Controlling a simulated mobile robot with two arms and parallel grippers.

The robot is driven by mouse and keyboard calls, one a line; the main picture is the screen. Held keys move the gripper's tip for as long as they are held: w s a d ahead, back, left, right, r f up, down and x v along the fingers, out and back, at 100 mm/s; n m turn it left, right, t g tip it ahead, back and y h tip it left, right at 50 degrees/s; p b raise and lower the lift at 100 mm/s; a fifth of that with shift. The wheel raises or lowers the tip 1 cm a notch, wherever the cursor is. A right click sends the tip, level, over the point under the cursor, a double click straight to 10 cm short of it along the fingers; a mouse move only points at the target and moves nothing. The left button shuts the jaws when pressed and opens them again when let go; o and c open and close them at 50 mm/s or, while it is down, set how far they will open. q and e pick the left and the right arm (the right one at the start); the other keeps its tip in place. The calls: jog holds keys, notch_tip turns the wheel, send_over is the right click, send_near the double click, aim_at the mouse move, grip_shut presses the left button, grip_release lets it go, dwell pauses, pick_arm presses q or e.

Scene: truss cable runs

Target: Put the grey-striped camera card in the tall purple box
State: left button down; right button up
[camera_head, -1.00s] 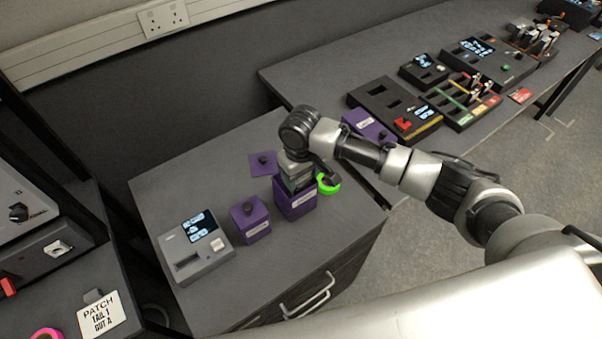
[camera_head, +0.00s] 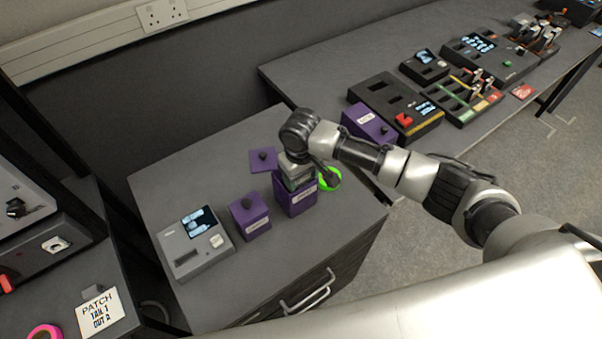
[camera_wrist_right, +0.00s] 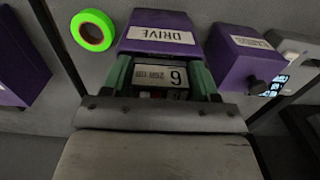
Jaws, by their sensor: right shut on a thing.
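The tall purple box (camera_head: 296,198) stands open near the front right of the grey cabinet top. In the right wrist view its label reads DRIVE (camera_wrist_right: 160,35). My right gripper (camera_head: 296,180) points down at the box's top and hides its opening in the head view. In the wrist view the two green-dark fingers (camera_wrist_right: 162,80) are shut on a card (camera_wrist_right: 160,77) with a pale label showing a 6. Its grey stripe cannot be made out. How far the card is inside the box is unclear. My left gripper is not in view.
A purple lid (camera_head: 262,160) with a black knob lies behind the box. A shorter lidded purple box (camera_head: 250,217) and a grey device (camera_head: 195,243) stand to the left. Green tape (camera_head: 330,181) lies close on the right. The cabinet's back left is clear.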

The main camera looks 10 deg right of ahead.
dwell(0.3)
jog(key=o, duration=1)
jog(key=shift+c, duration=1.2)
notch_tip(320, 180, up, 8)
jog(key=p, duration=0.9)
